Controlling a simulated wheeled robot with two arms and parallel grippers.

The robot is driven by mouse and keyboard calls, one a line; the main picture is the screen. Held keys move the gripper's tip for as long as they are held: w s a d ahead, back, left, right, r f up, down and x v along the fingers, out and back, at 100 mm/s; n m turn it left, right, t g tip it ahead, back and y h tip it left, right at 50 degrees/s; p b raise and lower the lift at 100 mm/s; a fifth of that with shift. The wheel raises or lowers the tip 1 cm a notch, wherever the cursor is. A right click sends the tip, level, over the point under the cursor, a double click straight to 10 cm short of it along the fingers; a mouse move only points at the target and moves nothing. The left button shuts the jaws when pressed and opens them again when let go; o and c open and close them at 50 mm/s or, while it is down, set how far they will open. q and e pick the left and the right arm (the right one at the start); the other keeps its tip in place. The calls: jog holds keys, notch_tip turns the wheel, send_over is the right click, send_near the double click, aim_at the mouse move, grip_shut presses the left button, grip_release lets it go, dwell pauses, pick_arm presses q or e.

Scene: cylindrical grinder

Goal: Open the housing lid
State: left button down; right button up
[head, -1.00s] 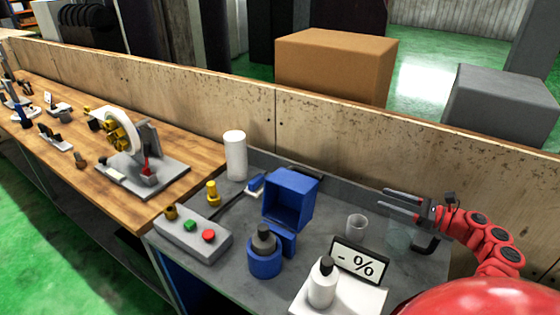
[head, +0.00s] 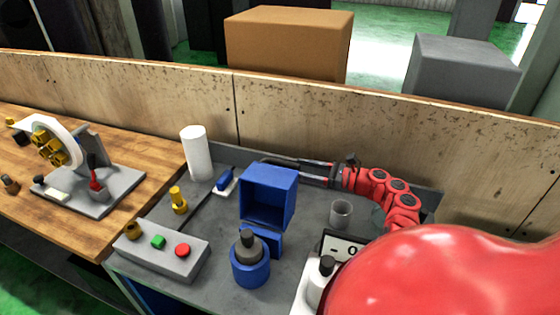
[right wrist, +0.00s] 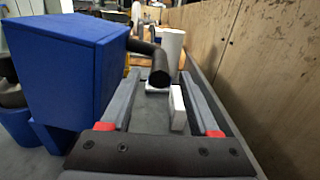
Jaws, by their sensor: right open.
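A blue box-shaped housing (head: 268,190) stands on the grey bench, with an open face toward the front. It fills the left of the right wrist view (right wrist: 68,70). I cannot tell which part of it is the lid. My right gripper (head: 298,168) is open and points left behind the housing's upper right edge, which hides part of its fingers. In the right wrist view its two fingers (right wrist: 160,90) reach forward, apart, to the right of the housing. A black round bar (right wrist: 158,68) and a white block (right wrist: 177,107) appear between them. I see no contact.
A blue cup with a grey bottle (head: 249,262) stands in front of the housing. A clear cup (head: 341,214) and a display sign (head: 338,246) are to the right. A button box (head: 162,250) and white cylinder (head: 196,153) are left. A wooden wall (head: 400,132) runs behind.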

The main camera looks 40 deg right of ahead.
aim_at(270, 161)
jog(key=x, duration=0.7)
jog(key=shift+w+a+p, duration=0.1)
jog(key=shift+w+p, duration=0.05)
jog(key=shift+p, duration=0.15)
grip_shut()
dwell(1.0)
